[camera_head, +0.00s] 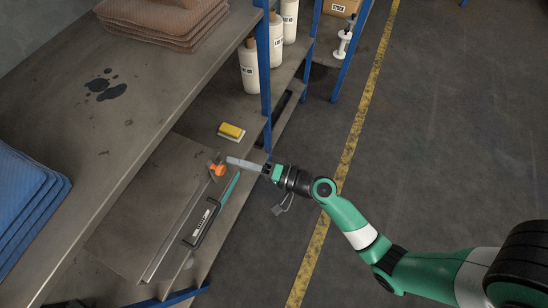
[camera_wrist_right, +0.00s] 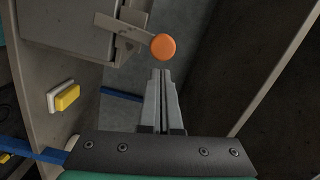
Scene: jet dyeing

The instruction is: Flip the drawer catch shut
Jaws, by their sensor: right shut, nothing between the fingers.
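The drawer catch (camera_head: 217,169) is an orange-knobbed piece at the upper end of the drawer's front edge. In the right wrist view its round orange knob (camera_wrist_right: 163,47) sits on a grey metal lever (camera_wrist_right: 122,24) beside the drawer body (camera_wrist_right: 66,28). My right gripper (camera_head: 229,160) is shut and empty, its fingertips close beside the catch. In the right wrist view the closed fingers (camera_wrist_right: 161,72) point at the knob, just below it; I cannot tell whether they touch. The drawer front has a dark handle (camera_head: 202,226) and a teal strip. My left gripper is not in view.
A yellow and white block (camera_head: 231,131) lies on the shelf near the catch. White bottles (camera_head: 249,68) stand behind it by a blue post (camera_head: 263,75). Blue folded cloths (camera_head: 28,198) lie at left. The floor at right is open.

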